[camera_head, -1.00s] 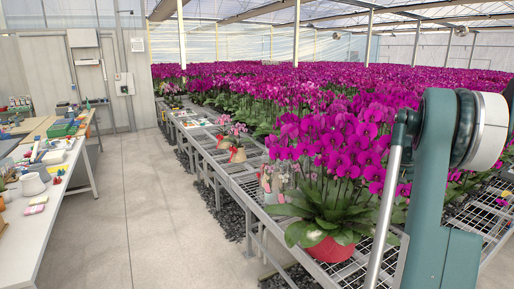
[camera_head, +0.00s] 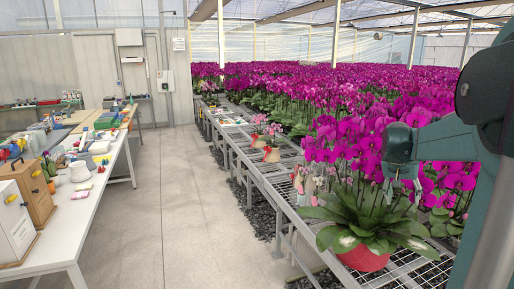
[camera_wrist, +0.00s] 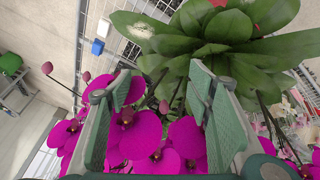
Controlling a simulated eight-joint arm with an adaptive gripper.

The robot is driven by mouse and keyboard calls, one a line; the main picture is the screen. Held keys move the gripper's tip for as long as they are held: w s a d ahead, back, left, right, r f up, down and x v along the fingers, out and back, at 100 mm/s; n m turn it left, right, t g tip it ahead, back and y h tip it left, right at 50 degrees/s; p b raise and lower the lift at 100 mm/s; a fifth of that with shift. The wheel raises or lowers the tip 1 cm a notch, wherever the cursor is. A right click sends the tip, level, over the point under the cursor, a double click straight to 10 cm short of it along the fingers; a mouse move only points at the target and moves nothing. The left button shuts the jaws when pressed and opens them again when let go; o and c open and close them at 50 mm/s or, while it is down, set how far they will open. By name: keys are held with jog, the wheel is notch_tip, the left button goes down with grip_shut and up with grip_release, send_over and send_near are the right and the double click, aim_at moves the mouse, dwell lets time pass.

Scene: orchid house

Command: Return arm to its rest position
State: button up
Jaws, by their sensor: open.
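My gripper (camera_head: 403,187) hangs at the right in the head view, in front of the magenta orchid blooms and over the leaves of a potted orchid. Its two fingers are apart and nothing is held between them. In the wrist view, the open fingers of my gripper (camera_wrist: 160,95) frame magenta blossoms (camera_wrist: 133,140) and stems. I cannot tell whether the fingers touch the flowers. My dark green arm fills the right edge of the head view.
The orchid's red pot (camera_head: 362,259) stands on a wire-mesh bench (camera_head: 262,178) below my gripper. Dense orchids fill the right and back. A white work table (camera_head: 92,208) with wooden boxes and tools is at the left. The concrete aisle (camera_head: 190,200) between is clear.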

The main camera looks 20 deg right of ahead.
jog(key=a+r+n+t+y, duration=0.2)
jog(key=a+n+t, duration=0.25)
jog(key=a, duration=2.85)
jog(key=s+a+f+n+y, duration=0.1)
jog(key=s+a, duration=0.3)
jog(key=a, duration=0.5)
jog(key=s+a+f+n+t+y, duration=0.1)
jog(key=s+a+f+n, duration=0.2)
jog(key=a, duration=0.6)
jog(key=s+a+f+n+t+y, duration=0.1)
jog(key=s+a+f+n, duration=0.2)
jog(key=s+a, duration=0.3)
jog(key=a+f, duration=0.1)
jog(key=a, duration=0.2)
jog(key=shift+s, duration=0.25)
jog(key=shift+o, duration=0.5)
jog(key=shift+r, duration=0.1)
